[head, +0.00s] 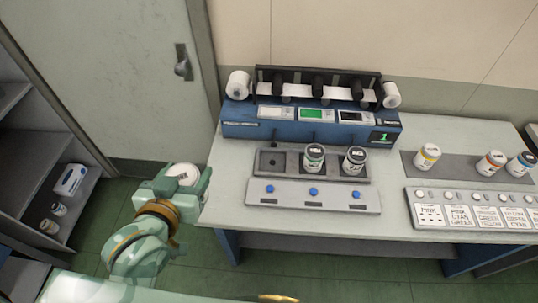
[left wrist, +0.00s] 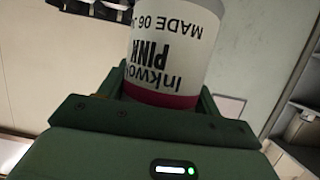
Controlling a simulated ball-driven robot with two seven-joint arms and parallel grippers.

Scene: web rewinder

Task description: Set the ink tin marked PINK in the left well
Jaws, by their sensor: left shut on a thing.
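My left gripper (head: 182,178) is shut on the ink tin marked PINK (head: 183,172), left of the table's left edge. In the left wrist view the tin (left wrist: 172,52) shows a white label with upside-down black print reading PINK and a pink band; it sits between the jaws of the gripper (left wrist: 155,105). The dark tray of wells (head: 292,176) stands in front of the blue machine. Its left well (head: 271,161) is empty. My right gripper is not in view.
The blue web rewinder (head: 255,128) stands behind the tray, with white rolls on top. A panel with blue buttons (head: 313,197) lies in front. A card rack (head: 425,197) lies nearer.

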